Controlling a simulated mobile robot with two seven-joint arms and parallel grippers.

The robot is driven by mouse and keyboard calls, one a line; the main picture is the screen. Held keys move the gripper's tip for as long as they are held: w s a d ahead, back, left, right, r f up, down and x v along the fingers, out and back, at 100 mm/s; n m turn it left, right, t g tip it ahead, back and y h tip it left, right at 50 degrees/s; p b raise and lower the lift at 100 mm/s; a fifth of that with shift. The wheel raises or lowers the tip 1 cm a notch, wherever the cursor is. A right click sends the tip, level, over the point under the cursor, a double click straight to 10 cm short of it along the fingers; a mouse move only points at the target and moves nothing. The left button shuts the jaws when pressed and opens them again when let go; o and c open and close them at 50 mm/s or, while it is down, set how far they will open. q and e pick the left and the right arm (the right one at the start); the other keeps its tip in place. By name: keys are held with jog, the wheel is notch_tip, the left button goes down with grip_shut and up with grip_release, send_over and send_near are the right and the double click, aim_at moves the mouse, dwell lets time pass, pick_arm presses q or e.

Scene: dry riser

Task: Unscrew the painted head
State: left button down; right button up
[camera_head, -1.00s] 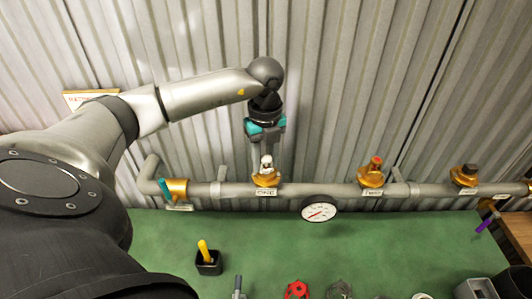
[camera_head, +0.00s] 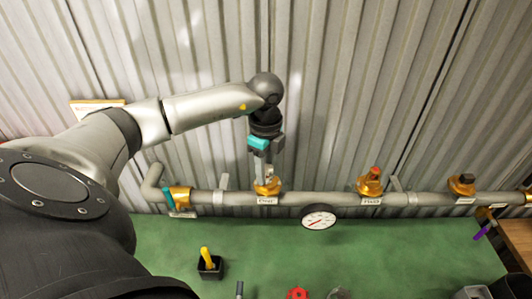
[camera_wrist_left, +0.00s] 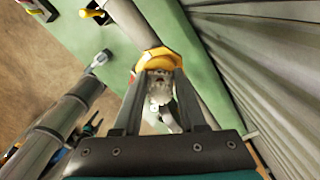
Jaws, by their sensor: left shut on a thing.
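Three brass valves sit along a grey pipe (camera_head: 335,199) against the corrugated wall. The left valve (camera_head: 267,188) carries a whitish, worn head, which shows in the left wrist view (camera_wrist_left: 159,90) between my fingers. My left gripper (camera_head: 265,175) reaches down from above and is shut on this head; the fingers (camera_wrist_left: 161,78) flank it in the wrist view. In the head view the fingers mostly hide the head. The middle valve (camera_head: 370,185) has an orange-red head, and the right valve (camera_head: 462,184) a dark brown one. My right gripper is not in view.
A round gauge (camera_head: 318,217) hangs below the pipe. A teal-handled fitting (camera_head: 179,196) is at the pipe's left end. On the green surface (camera_head: 270,250) stand a black holder (camera_head: 210,268) with a yellow-handled tool and a red handwheel (camera_head: 297,294). A purple-handled item (camera_head: 482,232) is at the right.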

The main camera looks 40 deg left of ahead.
pick_arm(q)
jog(key=shift+s, duration=0.1)
jog(key=n+p, duration=0.2)
jog(key=n, duration=0.2)
jog(key=shift+s+d+n, duration=0.1)
jog(key=shift+n, duration=0.8)
jog(key=shift+c, duration=2.3)
grip_release()
